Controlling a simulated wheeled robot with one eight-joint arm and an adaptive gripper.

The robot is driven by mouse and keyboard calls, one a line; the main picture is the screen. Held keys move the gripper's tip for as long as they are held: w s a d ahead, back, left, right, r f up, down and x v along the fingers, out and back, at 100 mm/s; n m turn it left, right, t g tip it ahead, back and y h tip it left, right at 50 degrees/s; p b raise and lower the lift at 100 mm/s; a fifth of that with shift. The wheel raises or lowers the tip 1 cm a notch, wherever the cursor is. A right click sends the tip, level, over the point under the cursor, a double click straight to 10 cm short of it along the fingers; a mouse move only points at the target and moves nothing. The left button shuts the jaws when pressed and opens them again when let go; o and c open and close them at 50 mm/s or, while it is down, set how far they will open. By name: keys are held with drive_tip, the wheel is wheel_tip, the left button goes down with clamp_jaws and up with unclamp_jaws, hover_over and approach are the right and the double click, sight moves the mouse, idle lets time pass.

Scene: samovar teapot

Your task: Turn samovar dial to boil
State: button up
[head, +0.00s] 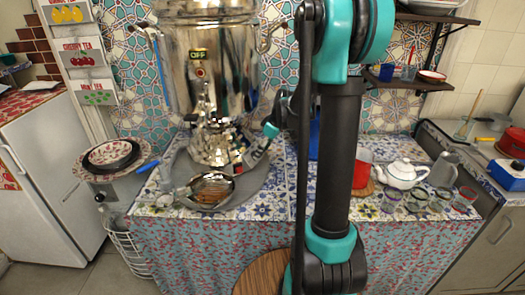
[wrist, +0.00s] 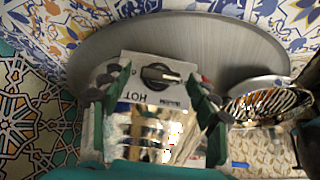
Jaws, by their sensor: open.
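The large shiny metal samovar (head: 228,75) stands on the table, with an "OFF" label (head: 198,54) on its body. In the wrist view its dial (wrist: 158,76) is a round black knob with a pale pointer aimed to the right of the picture. The dial sits on a silver panel (wrist: 138,62) lettered upside down, with "HOT" and a smaller word that is hard to read. My gripper (wrist: 158,88) is open, its green and dark fingers on either side of the panel, with the dial between them. I cannot tell whether the fingers touch it.
A round grey tray (wrist: 190,35) lies under the samovar. A metal strainer bowl (head: 208,190) is on the tray, close to the right finger in the wrist view (wrist: 265,98). A white teapot (head: 402,174), glasses (head: 440,198) and a red cup (head: 362,160) stand on the right.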

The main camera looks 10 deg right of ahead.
drive_tip(key=shift+c, duration=0.3)
drive_tip(key=c, duration=1.1)
drive_tip(key=shift+m, duration=0.3)
drive_tip(key=m, duration=0.1)
drive_tip(key=m+g+y, duration=0.1)
drive_tip(key=m+y, duration=0.1)
drive_tip(key=shift+w+d+m+g, duration=0.2)
drive_tip(key=shift+d+m+g, duration=0.1)
drive_tip(key=shift+g, duration=0.1)
drive_tip(key=m+g+y, duration=0.1)
drive_tip(key=m+y, duration=0.1)
drive_tip(key=m, duration=0.2)
drive_tip(key=shift+w+d+f, duration=0.1)
drive_tip(key=shift+f, duration=0.05)
drive_tip(key=shift+m+y, duration=0.3)
drive_tip(key=o, duration=1.2)
drive_tip(key=shift+c, duration=0.2)
